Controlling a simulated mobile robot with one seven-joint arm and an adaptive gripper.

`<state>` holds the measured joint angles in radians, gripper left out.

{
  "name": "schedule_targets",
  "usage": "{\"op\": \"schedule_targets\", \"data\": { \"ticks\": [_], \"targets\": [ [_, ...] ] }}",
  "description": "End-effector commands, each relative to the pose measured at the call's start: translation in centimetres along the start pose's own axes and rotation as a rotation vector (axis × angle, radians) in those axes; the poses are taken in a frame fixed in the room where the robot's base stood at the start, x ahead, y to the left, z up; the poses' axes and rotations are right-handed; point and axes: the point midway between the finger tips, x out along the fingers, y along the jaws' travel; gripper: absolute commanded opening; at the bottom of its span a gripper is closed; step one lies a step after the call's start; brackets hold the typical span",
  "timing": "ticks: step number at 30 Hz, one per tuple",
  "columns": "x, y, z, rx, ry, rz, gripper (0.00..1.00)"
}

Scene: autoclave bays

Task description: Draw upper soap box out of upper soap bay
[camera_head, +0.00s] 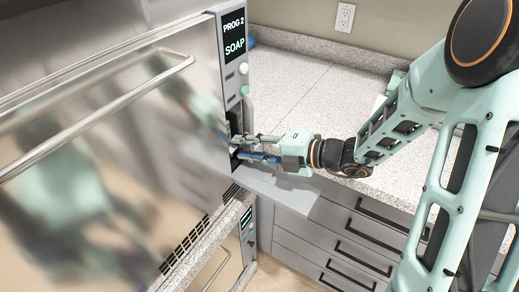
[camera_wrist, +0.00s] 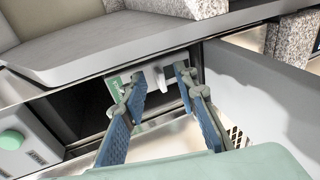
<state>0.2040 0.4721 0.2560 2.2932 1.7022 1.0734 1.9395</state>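The upper soap bay (camera_wrist: 75,105) is a dark rectangular opening in the wrist view. In the head view it sits low on the narrow control panel (camera_head: 233,60) marked "PROG 2 SOAP". The upper soap box (camera_wrist: 168,62) shows a pale front with a small green label and a projecting grip, inside the opening. My gripper (camera_wrist: 160,78) is open, its fingertips apart on either side of the grip, close to the box front; I cannot tell whether they touch. In the head view my gripper (camera_head: 236,147) reaches leftward into the bay, and its fingertips hide the box.
A steel autoclave door (camera_head: 110,130) with a long bar handle is at left. A speckled countertop (camera_head: 320,95) and grey drawers (camera_head: 330,235) lie behind and below my arm. A green button (camera_wrist: 12,140) sits beside the bay. A grey panel (camera_wrist: 265,90) borders it at right.

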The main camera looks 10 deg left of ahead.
Motion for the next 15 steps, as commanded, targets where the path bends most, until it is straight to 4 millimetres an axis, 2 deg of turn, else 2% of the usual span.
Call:
{"op": "schedule_targets", "data": {
  "ticks": [11,15],
  "targets": [
    [0.69,0.0,0.02,0.0,-0.001,-0.001,0.27],
    [0.68,0.0,0.02,0.0,-0.001,-0.001,0.14]
  ]
}}
